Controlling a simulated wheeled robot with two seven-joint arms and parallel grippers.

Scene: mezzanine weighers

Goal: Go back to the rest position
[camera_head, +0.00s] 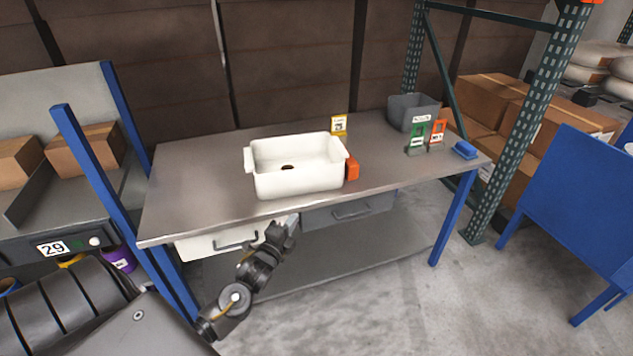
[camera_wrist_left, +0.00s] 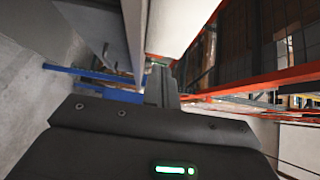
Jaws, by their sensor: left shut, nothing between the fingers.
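My left gripper (camera_head: 284,230) is in front of the front edge of the metal workbench (camera_head: 200,205), near the drawers below the top. Its fingers are closed together with nothing between them; the closed fingers also show in the left wrist view (camera_wrist_left: 161,86). A white drawer (camera_head: 205,246) is behind and left of the gripper, and a grey drawer (camera_head: 350,209) is to its right. I cannot tell whether the gripper touches anything. My right gripper is not in view.
A white tub (camera_head: 298,182) stands on the bench with an orange block (camera_head: 352,167) beside it. A grey bin (camera_head: 411,110), small signs and a blue item (camera_head: 464,150) are at the right end. Bare concrete floor (camera_head: 380,310) lies in front.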

